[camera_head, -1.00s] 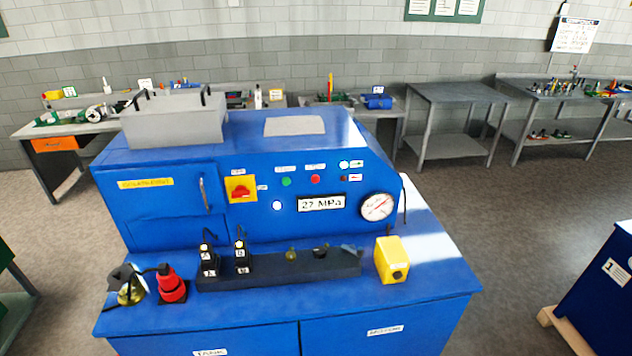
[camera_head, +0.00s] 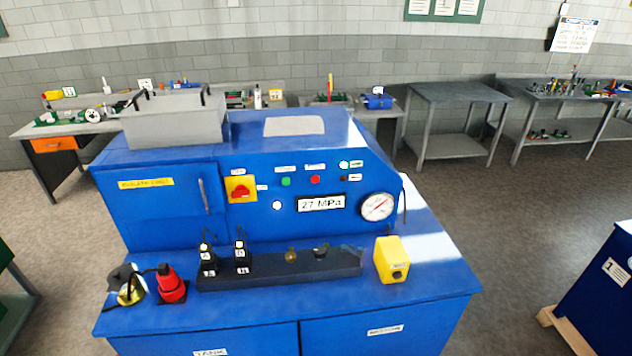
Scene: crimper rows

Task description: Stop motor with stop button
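A blue machine cabinet (camera_head: 150,222) stands in front of me. Its front panel carries a green button (camera_head: 286,182) and, to its right, a red button (camera_head: 315,180); their small labels are too blurred to read. A red rotary switch on a yellow plate (camera_head: 241,189) sits to their left. Below the buttons a display (camera_head: 321,203) reads 27 MPa, beside a round gauge (camera_head: 377,206). A white lamp (camera_head: 277,205) looks lit. A yellow box with a dark round button (camera_head: 392,260) stands on the ledge at the right. Neither of my grippers is in view.
On the ledge are a black block (camera_head: 280,268) with fittings, a red and black part (camera_head: 170,286) and a brass part (camera_head: 130,290). Behind are workbenches with tools. A blue cabinet (camera_head: 600,300) stands at the right; open floor lies between.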

